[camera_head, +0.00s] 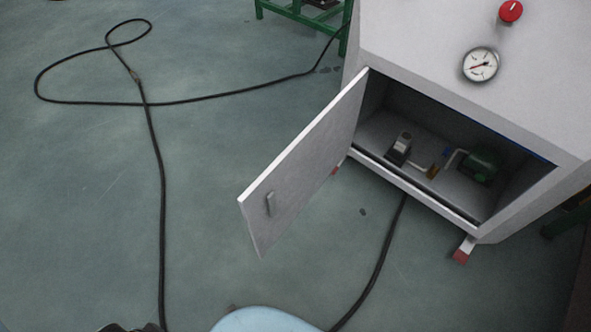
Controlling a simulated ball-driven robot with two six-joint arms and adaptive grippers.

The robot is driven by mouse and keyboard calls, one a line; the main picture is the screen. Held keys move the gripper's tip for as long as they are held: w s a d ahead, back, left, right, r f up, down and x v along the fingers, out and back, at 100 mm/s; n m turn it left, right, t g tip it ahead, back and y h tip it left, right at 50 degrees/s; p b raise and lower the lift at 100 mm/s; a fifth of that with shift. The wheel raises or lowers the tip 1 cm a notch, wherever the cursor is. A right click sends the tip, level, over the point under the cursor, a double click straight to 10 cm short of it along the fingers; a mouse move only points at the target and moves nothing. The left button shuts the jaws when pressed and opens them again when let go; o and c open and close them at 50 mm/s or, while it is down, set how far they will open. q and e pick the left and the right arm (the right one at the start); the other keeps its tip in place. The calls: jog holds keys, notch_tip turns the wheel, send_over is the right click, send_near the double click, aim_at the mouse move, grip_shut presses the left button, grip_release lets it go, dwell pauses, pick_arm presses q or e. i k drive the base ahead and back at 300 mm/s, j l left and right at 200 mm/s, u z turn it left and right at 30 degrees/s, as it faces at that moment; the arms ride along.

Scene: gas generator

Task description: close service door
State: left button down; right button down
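The service door (305,165) is a light grey panel hinged on the left side of the white generator cabinet (420,60). It stands wide open, swung out toward me and the left. A small grey handle (270,204) is on its face near the free edge. The open compartment shows a small green motor (482,164) and metal fittings inside. Neither gripper can be made out in the view. A dark shape at the bottom left edge is too cut off to identify.
A black cable (158,190) loops over the green floor at left, and another cable (385,255) runs below the cabinet. A red knob (510,11) and a gauge (481,65) are on the cabinet. A green stand (300,14) is behind. The floor left of the door is mostly clear.

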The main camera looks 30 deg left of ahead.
aim_at(294, 177)
jog(key=k+j+z, duration=0.2)
jog(key=j, duration=0.25)
jog(key=k+j+z, duration=0.15)
jog(key=j, duration=0.25)
jog(key=k+j+z, duration=0.2)
jog(key=i+j+z, duration=0.1)
jog(key=j+z, duration=0.3)
jog(key=j, duration=1.2)
